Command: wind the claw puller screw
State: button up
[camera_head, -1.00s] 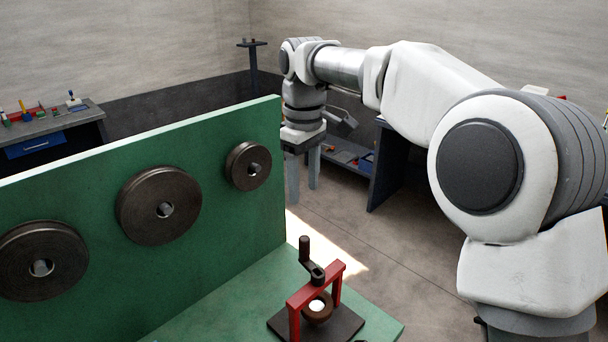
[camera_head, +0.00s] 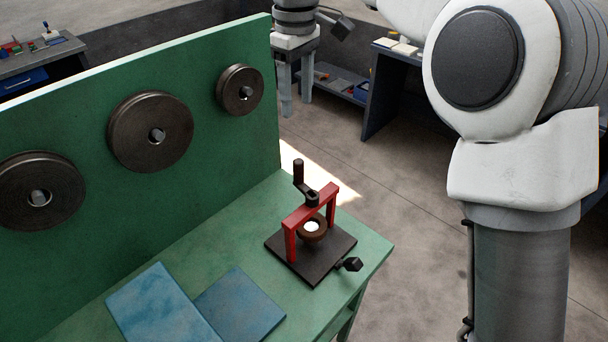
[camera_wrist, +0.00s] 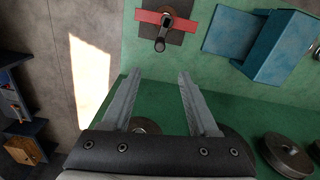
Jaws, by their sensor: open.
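The claw puller (camera_head: 312,203) has a red frame with a black crank and upright handle (camera_head: 298,172) on top. A brown round part with a bright centre (camera_head: 312,229) sits under its crossbar, on a dark base plate (camera_head: 293,262). In the wrist view the red frame (camera_wrist: 186,24) and crank (camera_wrist: 160,44) show at the top, beyond the fingers. My gripper (camera_head: 297,85) hangs past the end of the green wall, behind the puller in the head view. Its two fingers stand apart and empty in the wrist view (camera_wrist: 160,78), clear of the puller.
A green upright panel (camera_head: 220,135) with several dark wheels (camera_head: 150,132) rises along the bench. Blue pieces (camera_head: 165,305) lie on the green bench top (camera_head: 190,250) left of the puller. A black knob (camera_head: 351,264) sticks out at the base plate's right. Open floor lies to the right.

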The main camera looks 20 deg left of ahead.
aim_at(298, 161)
notch_tip(298, 161, down, 17)
jog(key=m+b, duration=0.5)
jog(key=m, duration=1.3)
jog(key=shift+b, duration=0.3)
grip_shut()
